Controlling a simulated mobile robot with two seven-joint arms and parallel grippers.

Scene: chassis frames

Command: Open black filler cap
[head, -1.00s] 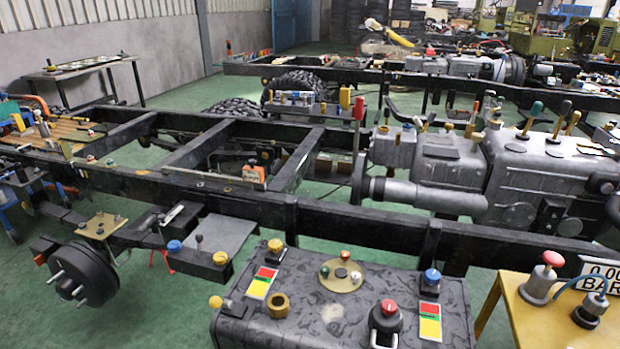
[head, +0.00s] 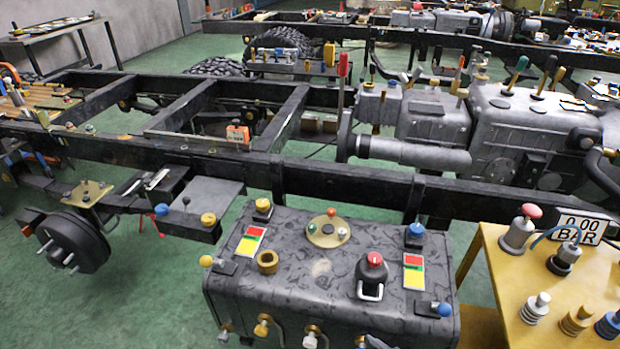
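A dark grey fuel tank (head: 225,290) with a mottled top stands in front of the chassis rail. A black cap-like fitting (head: 371,278) with a red top and a pale handle loop sits on the tank's right half. A brass hexagonal ring (head: 267,262) sits on the left half. I cannot tell for certain which fitting is the black filler cap. Neither of my grippers is in view.
Red, yellow and green labelled plates (head: 250,241) and small coloured knobs surround the tank top. The black chassis rail (head: 340,185) runs behind. Green floor (head: 140,300) is open at left.

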